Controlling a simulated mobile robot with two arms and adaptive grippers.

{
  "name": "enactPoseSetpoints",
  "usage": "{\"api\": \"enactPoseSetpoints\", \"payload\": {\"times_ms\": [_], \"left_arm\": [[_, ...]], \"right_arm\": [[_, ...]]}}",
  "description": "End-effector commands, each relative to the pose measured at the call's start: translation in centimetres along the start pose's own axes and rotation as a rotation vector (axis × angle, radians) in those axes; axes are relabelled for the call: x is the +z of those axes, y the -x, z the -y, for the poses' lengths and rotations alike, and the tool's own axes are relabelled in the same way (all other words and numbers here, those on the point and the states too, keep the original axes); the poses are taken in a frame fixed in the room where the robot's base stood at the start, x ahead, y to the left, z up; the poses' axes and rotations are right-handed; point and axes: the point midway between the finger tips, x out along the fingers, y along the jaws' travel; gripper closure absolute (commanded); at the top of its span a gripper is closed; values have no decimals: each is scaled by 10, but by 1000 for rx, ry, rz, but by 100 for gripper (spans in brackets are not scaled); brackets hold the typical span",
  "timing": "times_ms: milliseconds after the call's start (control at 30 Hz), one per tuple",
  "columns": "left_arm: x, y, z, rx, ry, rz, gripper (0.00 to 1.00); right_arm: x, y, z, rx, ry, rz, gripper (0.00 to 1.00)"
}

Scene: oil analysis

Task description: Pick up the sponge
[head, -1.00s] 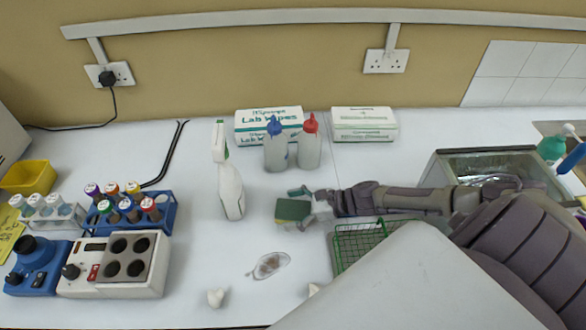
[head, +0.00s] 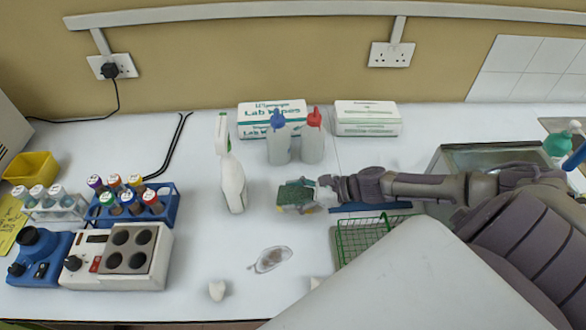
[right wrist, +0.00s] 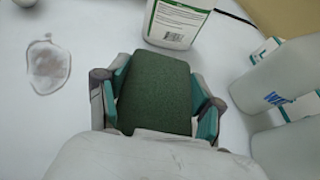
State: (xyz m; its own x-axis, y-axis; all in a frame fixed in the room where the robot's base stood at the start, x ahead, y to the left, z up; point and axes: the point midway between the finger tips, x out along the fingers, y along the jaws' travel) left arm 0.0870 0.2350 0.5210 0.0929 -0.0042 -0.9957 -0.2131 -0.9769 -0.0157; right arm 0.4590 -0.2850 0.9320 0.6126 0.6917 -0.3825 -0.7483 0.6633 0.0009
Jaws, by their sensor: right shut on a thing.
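The green sponge (head: 294,196) is at the middle of the bench in the head view, right of the white spray bottle (head: 232,180). My right gripper (head: 300,194) reaches in from the right and is shut on the sponge. In the right wrist view the sponge (right wrist: 156,92) sits between the two teal-padded fingers of the gripper (right wrist: 158,106), one on each side. I cannot tell how far the sponge is off the bench. My left gripper is not in view.
Blue-capped (head: 278,140) and red-capped (head: 313,138) bottles stand behind the sponge. A green wire basket (head: 362,236) is to the right. A brown spill (head: 270,259) lies in front. A tube rack (head: 135,205) and a heating block (head: 120,258) are at left.

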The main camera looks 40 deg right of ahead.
Motion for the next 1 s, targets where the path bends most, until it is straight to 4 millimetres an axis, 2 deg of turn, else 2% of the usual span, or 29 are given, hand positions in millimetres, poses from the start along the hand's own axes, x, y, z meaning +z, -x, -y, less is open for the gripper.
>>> {"api": "enactPoseSetpoints", "payload": {"times_ms": [33,100,333,600,800,1000], "left_arm": [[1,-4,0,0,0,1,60],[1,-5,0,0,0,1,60],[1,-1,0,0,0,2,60],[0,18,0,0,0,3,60],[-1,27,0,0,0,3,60],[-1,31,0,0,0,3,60]], "right_arm": [[9,4,0,2,6,-1,45],[6,19,-5,1,-4,-7,45],[16,59,-14,3,-3,-6,45],[25,100,-23,1,-4,-3,45],[29,123,-27,1,-2,-1,45],[30,134,-29,0,0,-1,45]]}}
